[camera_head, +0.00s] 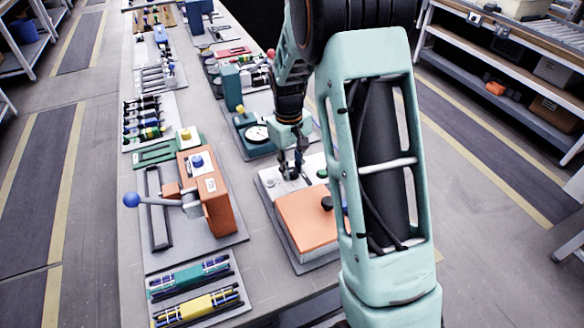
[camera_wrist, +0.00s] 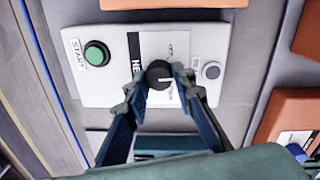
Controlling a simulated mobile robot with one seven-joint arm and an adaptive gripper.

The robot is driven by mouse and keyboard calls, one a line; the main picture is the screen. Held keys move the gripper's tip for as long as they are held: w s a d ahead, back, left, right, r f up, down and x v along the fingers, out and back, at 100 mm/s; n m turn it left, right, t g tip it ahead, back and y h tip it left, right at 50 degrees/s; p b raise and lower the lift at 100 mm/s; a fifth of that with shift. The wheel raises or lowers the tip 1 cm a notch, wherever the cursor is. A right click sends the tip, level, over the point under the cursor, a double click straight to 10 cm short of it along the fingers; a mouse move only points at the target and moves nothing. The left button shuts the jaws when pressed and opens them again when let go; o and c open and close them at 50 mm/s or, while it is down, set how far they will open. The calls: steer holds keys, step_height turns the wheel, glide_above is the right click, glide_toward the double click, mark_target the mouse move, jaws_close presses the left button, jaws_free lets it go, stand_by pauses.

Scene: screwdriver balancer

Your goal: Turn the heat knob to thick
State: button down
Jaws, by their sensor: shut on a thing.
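The heat knob (camera_wrist: 158,73) is a small dark round knob on a white panel (camera_wrist: 105,80), with a partly covered label reading "HE" beside it. A pale pointer line shows on its lower right; I cannot read which setting it marks. My gripper (camera_wrist: 162,76) is closed around the knob, one finger on each side.
A green START button (camera_wrist: 96,54) and a grey round button (camera_wrist: 211,70) flank the knob. An orange box (camera_head: 303,216) sits in front of the panel. A teal dial device (camera_head: 252,133) stands behind. An orange lever unit (camera_head: 205,190) stands left across the table.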

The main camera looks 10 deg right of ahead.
mark_target(291, 169)
steer(key=m, duration=0.6)
steer(key=shift+m, duration=0.3)
steer(key=m, duration=0.5)
steer(key=shift+w+d+m+g+p, duration=0.1)
steer(key=shift+m+g+p, duration=0.2)
steer(key=shift+m+p, duration=0.1)
steer(key=c, duration=1.6)
jaws_free()
steer(key=shift+r, duration=0.1)
steer(key=r, duration=1.2)
steer(key=shift+w+a, duration=0.15)
steer(key=shift+a, duration=0.1)
